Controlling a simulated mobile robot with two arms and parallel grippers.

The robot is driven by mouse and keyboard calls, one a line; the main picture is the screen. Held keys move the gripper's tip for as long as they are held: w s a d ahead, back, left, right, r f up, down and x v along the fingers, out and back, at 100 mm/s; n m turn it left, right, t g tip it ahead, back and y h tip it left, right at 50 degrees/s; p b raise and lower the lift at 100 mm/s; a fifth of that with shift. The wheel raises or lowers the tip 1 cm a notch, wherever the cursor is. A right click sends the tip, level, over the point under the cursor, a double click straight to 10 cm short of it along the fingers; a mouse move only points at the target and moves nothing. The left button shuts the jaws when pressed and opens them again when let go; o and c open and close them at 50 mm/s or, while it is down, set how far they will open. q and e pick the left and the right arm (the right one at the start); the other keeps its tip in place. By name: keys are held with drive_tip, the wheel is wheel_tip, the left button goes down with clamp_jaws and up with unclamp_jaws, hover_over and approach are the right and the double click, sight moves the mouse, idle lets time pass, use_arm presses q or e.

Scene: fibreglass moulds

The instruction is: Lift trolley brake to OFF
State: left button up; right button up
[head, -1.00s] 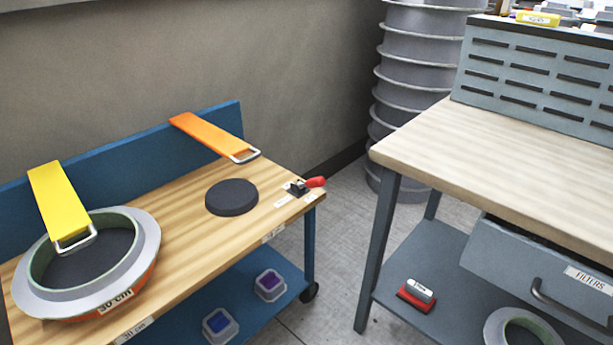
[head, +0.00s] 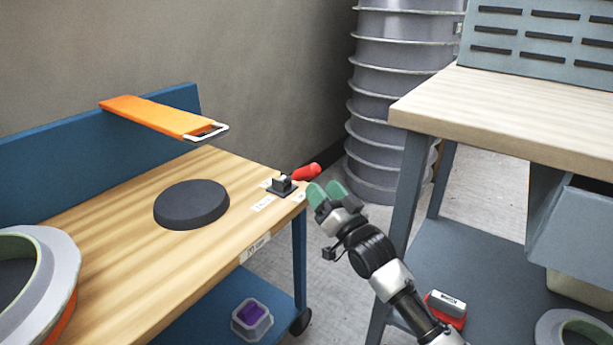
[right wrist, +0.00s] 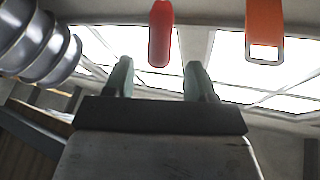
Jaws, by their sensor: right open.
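The trolley brake (head: 281,185) is a small dark block with a red handle (head: 307,172) on the right corner of the wooden trolley top (head: 215,245). The handle points right, out past the trolley edge. White labels (head: 263,203) lie beside the brake; their text is too small to read. My right gripper (head: 325,192) has green fingertips, is open and empty, and is just below and right of the handle in the head view. In the right wrist view the red handle (right wrist: 160,35) hangs beyond and between the two open fingers, apart from them. My left gripper is out of view.
A dark round disc (head: 191,204) and a grey ring mould (head: 60,270) sit on the trolley. A gap separates trolley and bench.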

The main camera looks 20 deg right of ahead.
sight(308, 170)
drive_tip(key=b+x, duration=0.1)
drive_tip(key=x, duration=0.5)
drive_tip(key=shift+w+a+b, duration=0.15)
drive_tip(key=shift+w+b, duration=0.2)
drive_tip(key=shift+w, duration=0.05)
clamp_jaws()
